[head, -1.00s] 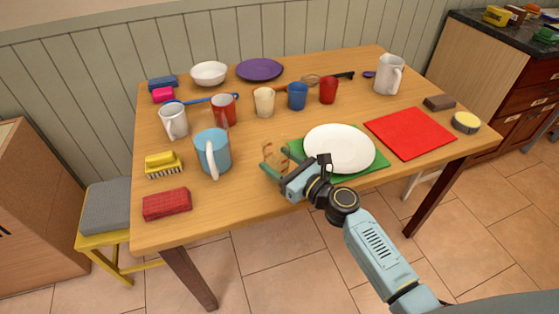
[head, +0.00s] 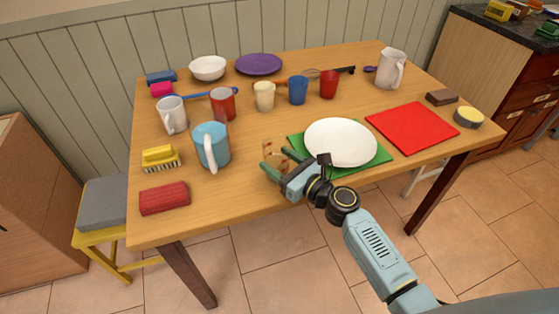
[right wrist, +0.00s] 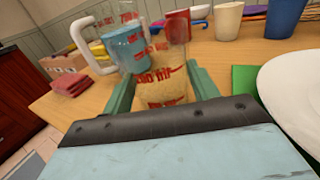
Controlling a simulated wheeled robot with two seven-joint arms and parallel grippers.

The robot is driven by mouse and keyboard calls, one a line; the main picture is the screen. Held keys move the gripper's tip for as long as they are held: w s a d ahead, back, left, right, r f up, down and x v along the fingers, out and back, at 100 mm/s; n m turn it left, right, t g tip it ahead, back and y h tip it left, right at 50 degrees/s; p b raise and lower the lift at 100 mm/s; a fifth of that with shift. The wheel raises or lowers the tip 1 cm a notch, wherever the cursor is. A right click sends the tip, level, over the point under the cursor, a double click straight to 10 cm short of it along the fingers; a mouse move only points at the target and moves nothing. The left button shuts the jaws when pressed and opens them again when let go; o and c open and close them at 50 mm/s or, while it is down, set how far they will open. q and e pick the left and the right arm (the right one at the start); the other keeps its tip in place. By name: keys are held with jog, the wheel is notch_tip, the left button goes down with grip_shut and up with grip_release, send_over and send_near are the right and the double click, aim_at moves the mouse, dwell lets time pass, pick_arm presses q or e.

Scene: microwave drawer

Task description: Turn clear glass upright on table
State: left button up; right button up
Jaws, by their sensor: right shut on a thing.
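The clear glass (head: 277,149) with red markings stands at the near edge of the table, just left of the white plate. It also shows in the right wrist view (right wrist: 166,78), between the two green fingers. My right gripper (head: 276,163) is shut on the glass, with a finger on either side of it. The gripper hides the lower part of the glass. I cannot tell for sure which end is up or whether it touches the table. My left gripper is not in view.
A white plate (head: 340,141) on a green mat (head: 370,163) is close on the right. Several cups stand behind. The red mat (head: 412,129) is bare, as is the table's front-middle strip.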

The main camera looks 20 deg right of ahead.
jog(key=o, duration=1)
